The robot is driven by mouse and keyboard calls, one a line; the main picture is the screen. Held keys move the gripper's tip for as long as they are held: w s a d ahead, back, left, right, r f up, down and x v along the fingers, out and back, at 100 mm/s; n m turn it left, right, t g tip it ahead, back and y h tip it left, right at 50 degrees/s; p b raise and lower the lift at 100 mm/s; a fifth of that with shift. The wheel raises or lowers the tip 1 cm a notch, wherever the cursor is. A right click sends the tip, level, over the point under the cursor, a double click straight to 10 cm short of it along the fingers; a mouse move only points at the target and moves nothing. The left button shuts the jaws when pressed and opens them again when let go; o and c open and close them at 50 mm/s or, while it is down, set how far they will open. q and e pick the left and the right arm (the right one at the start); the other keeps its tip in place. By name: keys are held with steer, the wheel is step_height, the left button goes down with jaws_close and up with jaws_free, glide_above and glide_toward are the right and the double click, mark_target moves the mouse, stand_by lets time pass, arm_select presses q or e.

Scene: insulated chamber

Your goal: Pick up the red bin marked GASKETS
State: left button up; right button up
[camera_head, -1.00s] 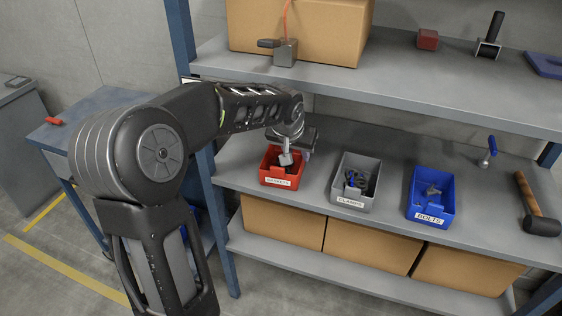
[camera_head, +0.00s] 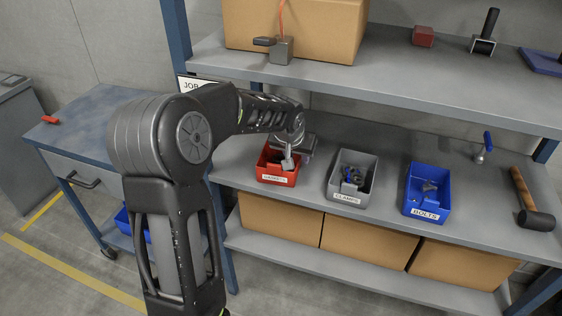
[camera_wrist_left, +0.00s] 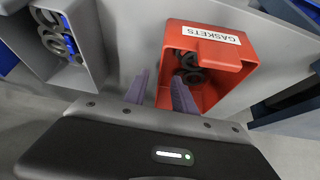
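The red bin marked GASKETS (camera_head: 277,179) stands upright on the middle shelf, left of the grey bin. In the left wrist view the red bin (camera_wrist_left: 240,62) holds dark round gaskets. My left gripper (camera_head: 290,160) is at the bin's right side, partly hiding its inside. In the wrist view the two fingers of my left gripper (camera_wrist_left: 160,88) are apart. One is over the bin's inside and one is outside, with the side wall between them. I cannot tell whether they touch the wall. My right gripper is not in view.
The grey CLAMPS bin (camera_head: 346,199) and blue BOLTS bin (camera_head: 427,215) stand to the right, then a mallet (camera_head: 536,218). The upper shelf (camera_head: 395,85) hangs above. A blue post (camera_head: 176,30) is at the left. Cardboard boxes (camera_head: 368,248) sit below.

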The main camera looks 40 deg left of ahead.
arm_select(q)
steer(key=x, duration=0.3)
steer(key=shift+r, duration=0.1)
steer(key=shift+d, duration=0.1)
stand_by(0.3)
jaws_close()
stand_by(1.3)
